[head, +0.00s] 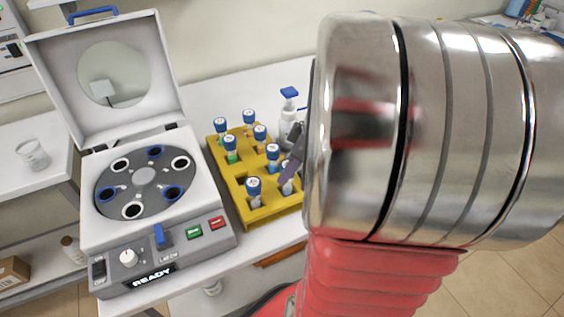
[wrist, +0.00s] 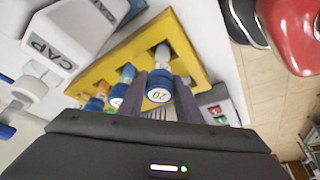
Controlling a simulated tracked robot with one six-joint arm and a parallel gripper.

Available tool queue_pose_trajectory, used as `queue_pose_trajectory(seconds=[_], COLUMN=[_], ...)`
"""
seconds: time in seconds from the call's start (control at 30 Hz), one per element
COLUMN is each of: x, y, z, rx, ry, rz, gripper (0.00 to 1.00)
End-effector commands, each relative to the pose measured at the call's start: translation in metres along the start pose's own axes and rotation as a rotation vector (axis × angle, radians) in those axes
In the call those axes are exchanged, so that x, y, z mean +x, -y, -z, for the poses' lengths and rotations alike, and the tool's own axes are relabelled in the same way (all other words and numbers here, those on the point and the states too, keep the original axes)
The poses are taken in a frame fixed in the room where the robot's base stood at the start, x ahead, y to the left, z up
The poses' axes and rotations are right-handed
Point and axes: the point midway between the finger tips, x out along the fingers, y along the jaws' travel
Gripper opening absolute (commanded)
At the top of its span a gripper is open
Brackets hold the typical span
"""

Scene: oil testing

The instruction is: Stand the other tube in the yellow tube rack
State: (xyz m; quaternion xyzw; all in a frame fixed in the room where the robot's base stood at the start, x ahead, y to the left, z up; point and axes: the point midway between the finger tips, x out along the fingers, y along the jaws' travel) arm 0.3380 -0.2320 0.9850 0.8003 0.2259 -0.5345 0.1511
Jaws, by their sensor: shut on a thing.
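The yellow tube rack (head: 228,182) stands on the white bench, right of the centrifuge. Several blue-capped tubes stand in it, such as one at the front (head: 254,188) and one at the left (head: 229,145). My gripper (wrist: 163,82) is shut on a blue-capped tube (wrist: 158,93) whose cap reads 20. This tube points down at the rack in the wrist view; I cannot tell how deep it sits in a hole. In the head view my gripper is over the rack's right side, and my arm hides much of it.
The centrifuge (head: 147,235) has its lid (head: 105,60) up, its rotor (head: 143,177) in view, and its display reads READY. A white bottle with a blue top (head: 289,108) stands just behind the rack, close to my gripper. A clear beaker (head: 33,153) stands at the far left.

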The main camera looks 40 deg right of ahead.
Motion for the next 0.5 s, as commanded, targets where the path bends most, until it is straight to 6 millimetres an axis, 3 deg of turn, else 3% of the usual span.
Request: queue_pose_trajectory(seconds=[0.5], x=[0.0068], y=[0.0000], z=[-0.0028], rx=[0.000], ry=[0.000], rz=[0.000], gripper=[0.08])
